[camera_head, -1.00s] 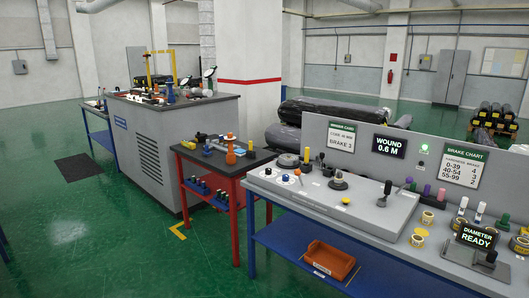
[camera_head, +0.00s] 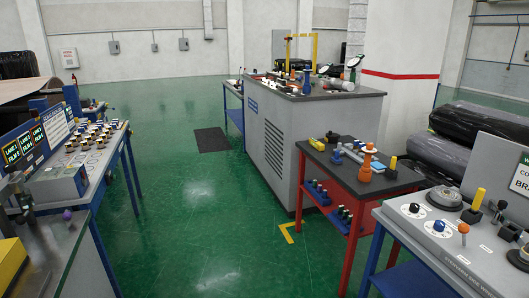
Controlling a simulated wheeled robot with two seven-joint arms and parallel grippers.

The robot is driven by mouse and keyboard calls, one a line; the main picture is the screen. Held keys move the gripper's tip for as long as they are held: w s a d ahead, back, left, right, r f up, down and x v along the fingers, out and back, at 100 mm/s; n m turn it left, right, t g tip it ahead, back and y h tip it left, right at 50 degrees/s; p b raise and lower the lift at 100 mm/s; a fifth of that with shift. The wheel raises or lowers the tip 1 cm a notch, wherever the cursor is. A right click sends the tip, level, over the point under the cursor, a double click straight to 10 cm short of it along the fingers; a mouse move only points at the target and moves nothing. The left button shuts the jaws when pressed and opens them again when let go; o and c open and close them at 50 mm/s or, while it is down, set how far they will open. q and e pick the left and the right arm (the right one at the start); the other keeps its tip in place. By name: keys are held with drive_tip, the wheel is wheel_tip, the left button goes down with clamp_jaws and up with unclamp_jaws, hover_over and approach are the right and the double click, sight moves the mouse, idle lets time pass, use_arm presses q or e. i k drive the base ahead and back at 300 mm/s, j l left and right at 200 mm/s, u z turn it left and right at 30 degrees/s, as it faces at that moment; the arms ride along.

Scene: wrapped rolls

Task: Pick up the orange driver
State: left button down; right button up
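An orange upright tool (camera_head: 366,166) with a narrow neck and wider base stands on the dark top of the red-legged table (camera_head: 398,184), right of centre. It is the most driver-like orange thing here, though its exact kind is hard to tell at this size. A light blue piece (camera_head: 377,164) and a grey cylindrical tool (camera_head: 350,154) lie close to it. Neither of my grippers shows in the head view.
A grey cabinet (camera_head: 325,125) with tools on top stands behind the red table. A grey console (camera_head: 420,241) with knobs is at the front right. Another bench (camera_head: 88,160) with lit displays is at the left. Open green floor (camera_head: 200,215) lies between them.

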sight(366, 167)
drive_tip(key=i+u, duration=0.25)
drive_tip(key=i, duration=1.55)
drive_tip(key=i+l+z, duration=0.1)
drive_tip(key=i+z, duration=0.75)
drive_tip(key=i, duration=0.2)
drive_tip(key=i+j+z, duration=0.3)
drive_tip(key=i+z, duration=0.6)
drive_tip(key=i+j+z, duration=0.15)
drive_tip(key=i+z, duration=0.3)
drive_tip(key=k, duration=0.1)
